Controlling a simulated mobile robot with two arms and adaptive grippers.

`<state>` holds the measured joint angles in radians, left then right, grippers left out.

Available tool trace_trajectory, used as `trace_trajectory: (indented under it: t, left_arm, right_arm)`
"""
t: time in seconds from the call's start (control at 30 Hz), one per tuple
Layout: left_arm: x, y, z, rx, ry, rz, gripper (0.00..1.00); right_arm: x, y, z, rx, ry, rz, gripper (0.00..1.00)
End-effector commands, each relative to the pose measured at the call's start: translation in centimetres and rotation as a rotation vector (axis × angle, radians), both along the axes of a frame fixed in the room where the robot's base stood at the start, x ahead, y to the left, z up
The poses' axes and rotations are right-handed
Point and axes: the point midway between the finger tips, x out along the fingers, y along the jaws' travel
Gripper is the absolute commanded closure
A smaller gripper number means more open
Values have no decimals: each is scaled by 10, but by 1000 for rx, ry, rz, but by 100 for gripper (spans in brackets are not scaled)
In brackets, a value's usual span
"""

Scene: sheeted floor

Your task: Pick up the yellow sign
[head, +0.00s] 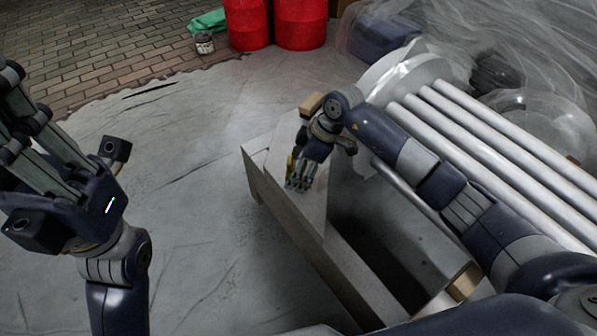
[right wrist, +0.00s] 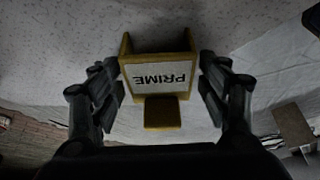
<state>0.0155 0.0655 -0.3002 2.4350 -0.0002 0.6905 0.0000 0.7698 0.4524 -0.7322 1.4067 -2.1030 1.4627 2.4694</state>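The yellow sign (right wrist: 160,78) is a small yellow piece with a white panel reading PRIME, upside down in the right wrist view. In the head view only a sliver of yellow (head: 290,166) shows beside my right gripper (head: 300,180), which hides the rest. In the right wrist view my right gripper (right wrist: 161,92) is open, with its fingers on both sides of the sign; I cannot tell whether either finger touches it. The sign is at a pale box-like surface (head: 285,150). My left gripper (head: 60,140) is raised at the left, open and empty.
The pale structure has a dark open cavity (head: 385,262) on its right. Grey pipes (head: 500,150) and plastic sheeting (head: 480,30) fill the right side. Red barrels (head: 300,22) and a can (head: 204,43) stand at the back.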

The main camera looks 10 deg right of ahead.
Motion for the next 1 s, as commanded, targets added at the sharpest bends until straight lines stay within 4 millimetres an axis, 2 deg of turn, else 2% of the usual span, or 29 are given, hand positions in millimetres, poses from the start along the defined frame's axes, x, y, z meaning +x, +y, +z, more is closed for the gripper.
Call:
trace_trajectory:
  t: [0.03,0.13,0.17,0.57,0.73,0.8,0.97,1.0]
  left_arm:
    - [0,0,0,0,0,0,100]
    - [0,0,0,0,0,0,100]
    - [0,0,0,0,0,0,100]
    - [0,0,2,-1,-2,-1,100]
    - [-2,1,6,-6,-2,-2,100]
    - [3,2,-3,-4,42,-1,100]
    - [3,3,-9,-8,91,-4,100]
    - [3,3,-11,-8,103,-5,100]
  right_arm:
    - [0,0,0,0,0,0,50]
    - [0,0,0,0,0,0,73]
    - [0,0,0,0,0,0,75]
    - [0,0,3,0,0,0,75]
    - [0,0,14,1,-1,0,75]
    - [0,0,21,1,-1,0,75]
    - [1,0,43,1,-1,0,75]
    - [-8,3,41,0,2,3,75]
